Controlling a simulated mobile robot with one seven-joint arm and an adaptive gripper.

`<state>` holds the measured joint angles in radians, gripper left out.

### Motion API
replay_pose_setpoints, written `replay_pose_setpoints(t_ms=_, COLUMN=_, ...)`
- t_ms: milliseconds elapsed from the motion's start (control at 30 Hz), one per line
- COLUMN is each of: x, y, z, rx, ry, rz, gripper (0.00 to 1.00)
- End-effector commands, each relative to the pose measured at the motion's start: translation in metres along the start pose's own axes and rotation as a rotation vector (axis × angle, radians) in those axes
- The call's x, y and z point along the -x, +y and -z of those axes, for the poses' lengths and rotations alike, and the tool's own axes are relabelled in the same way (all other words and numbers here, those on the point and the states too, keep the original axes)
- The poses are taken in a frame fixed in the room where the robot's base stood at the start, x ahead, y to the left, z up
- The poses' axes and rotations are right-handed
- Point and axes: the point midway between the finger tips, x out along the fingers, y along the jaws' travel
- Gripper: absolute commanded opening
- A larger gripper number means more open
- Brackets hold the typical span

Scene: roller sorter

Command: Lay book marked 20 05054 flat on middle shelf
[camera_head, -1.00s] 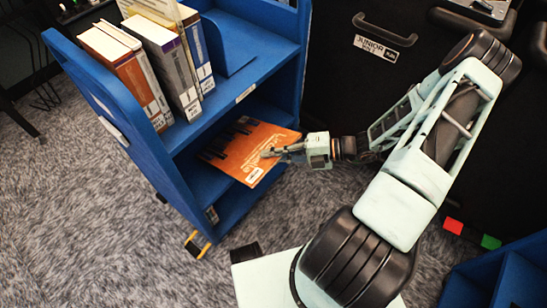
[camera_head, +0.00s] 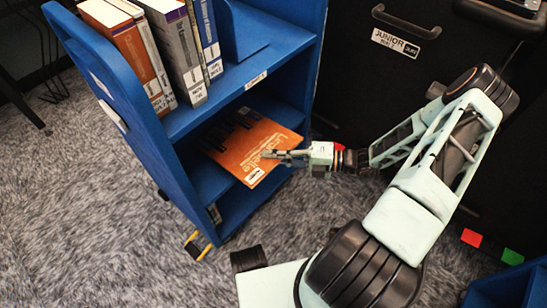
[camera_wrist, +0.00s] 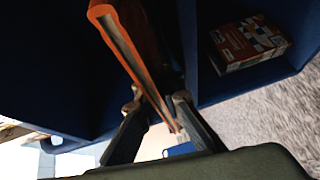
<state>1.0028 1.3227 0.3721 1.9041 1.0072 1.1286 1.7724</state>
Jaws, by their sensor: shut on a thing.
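An orange book (camera_head: 245,145) lies about level in the opening of the blue cart's middle shelf (camera_head: 205,181), its near part sticking out past the front edge. My gripper (camera_head: 268,154) is shut on the book's right edge. In the wrist view the book (camera_wrist: 135,60) shows edge-on between the two fingers of my gripper (camera_wrist: 158,106). The far part of the book is in shadow inside the cart. I cannot tell whether it touches the shelf board, and its number is too small to read.
Upright books (camera_head: 170,45) stand on the cart's top shelf, above the orange book. Another book (camera_wrist: 248,40) lies in a compartment in the wrist view. A black cabinet (camera_head: 385,85) is close behind my arm. Carpet (camera_head: 100,200) is clear at left.

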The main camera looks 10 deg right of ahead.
Motion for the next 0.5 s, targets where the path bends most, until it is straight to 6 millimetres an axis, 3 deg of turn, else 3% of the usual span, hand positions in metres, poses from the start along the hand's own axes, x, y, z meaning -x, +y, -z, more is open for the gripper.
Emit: replay_pose_setpoints(t_ms=500, x=-0.009, y=-0.025, z=-0.006, rx=0.058, ry=0.0, rz=-0.095, gripper=0.0)
